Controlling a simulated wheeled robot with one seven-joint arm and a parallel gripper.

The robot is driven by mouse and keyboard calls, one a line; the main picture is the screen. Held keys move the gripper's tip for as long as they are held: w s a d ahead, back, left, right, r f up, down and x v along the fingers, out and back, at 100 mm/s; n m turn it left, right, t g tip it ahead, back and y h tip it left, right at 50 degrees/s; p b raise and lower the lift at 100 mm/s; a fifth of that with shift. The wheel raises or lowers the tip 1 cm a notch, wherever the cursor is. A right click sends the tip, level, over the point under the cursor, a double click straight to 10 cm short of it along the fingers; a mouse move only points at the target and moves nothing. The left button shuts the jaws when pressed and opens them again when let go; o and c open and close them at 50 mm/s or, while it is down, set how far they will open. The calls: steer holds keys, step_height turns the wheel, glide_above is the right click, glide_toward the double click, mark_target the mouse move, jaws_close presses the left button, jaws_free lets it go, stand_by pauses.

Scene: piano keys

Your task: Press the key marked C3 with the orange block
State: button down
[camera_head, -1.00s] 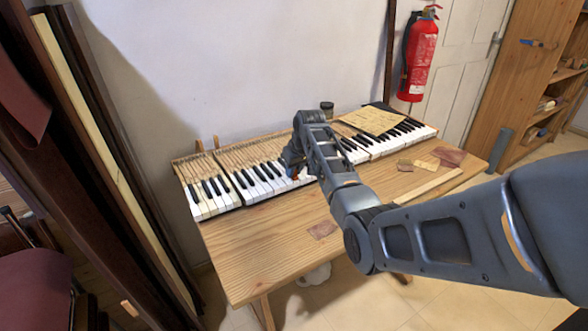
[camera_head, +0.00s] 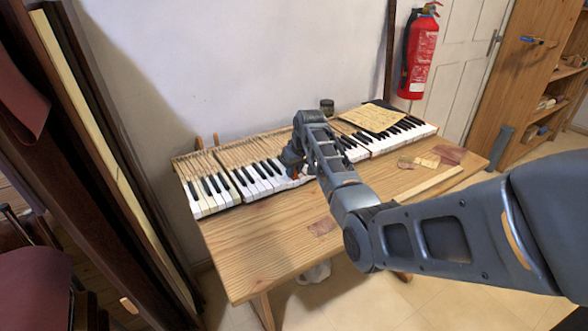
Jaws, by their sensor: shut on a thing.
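A row of piano keys (camera_head: 220,193) lies along the back of the wooden table. The mark C3 is too small to read on any key. My gripper (camera_head: 293,168) is over the middle of the key row, at or just above the white keys. It is shut on the orange block (camera_head: 294,174), of which only a small bit shows below the fingers. My arm hides the keys just right of the gripper. I cannot tell whether the block touches a key.
Paper sheets (camera_head: 371,118) lie on the right keys, and a small jar (camera_head: 327,106) stands behind. Paper and cloth scraps (camera_head: 447,154) and a wooden strip (camera_head: 425,187) lie at right. A wall stands behind.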

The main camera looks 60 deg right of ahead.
stand_by(0.3)
step_height(320, 180, up, 5)
steer(key=p, duration=0.4)
steer(key=shift+p, duration=0.35)
steer(key=shift+r, duration=1)
